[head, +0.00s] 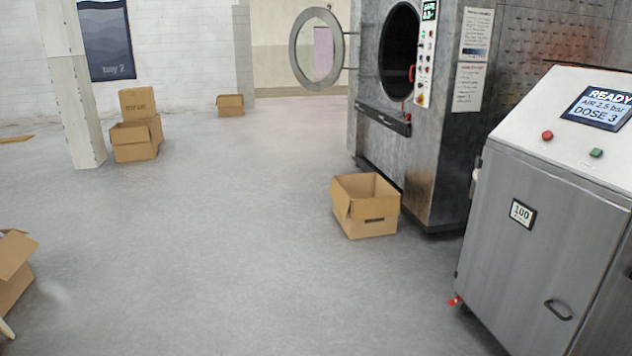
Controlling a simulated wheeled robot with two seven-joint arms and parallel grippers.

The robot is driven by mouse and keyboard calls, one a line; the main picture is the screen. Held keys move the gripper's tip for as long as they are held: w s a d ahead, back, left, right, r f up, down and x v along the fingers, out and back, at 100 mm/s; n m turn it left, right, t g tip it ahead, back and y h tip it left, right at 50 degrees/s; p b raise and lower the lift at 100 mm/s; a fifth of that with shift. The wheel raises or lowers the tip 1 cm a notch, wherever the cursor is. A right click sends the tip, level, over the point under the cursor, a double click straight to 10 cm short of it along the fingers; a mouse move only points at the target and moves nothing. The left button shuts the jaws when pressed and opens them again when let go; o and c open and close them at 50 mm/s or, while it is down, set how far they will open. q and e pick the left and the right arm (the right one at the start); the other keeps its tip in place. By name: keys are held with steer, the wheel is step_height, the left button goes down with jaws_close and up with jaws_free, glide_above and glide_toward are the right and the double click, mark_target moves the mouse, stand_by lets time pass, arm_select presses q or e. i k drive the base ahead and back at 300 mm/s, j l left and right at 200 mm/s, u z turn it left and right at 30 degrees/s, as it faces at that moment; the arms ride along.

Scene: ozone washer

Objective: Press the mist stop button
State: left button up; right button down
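A grey cabinet (545,240) with a sloped white top stands at the right. Its top carries a screen (597,107) reading "READY, AIR 2.5 bar, DOSE 3". A red button (547,135) and a green button (596,153) sit below the screen. I cannot read any labels by them, so which one is the mist stop button is not shown by text. Neither of my grippers is in the head view.
A large metal washer (440,150) with its round door (316,48) swung open stands behind the cabinet. An open cardboard box (365,222) lies before it. More boxes (134,142) stand by a white pillar (80,110). The middle floor is clear.

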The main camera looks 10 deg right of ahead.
mark_target(547, 136)
steer(key=i+j+z, duration=0.25)
steer(key=i, duration=1.1)
steer(key=l+z, duration=0.15)
steer(key=z, duration=1.55)
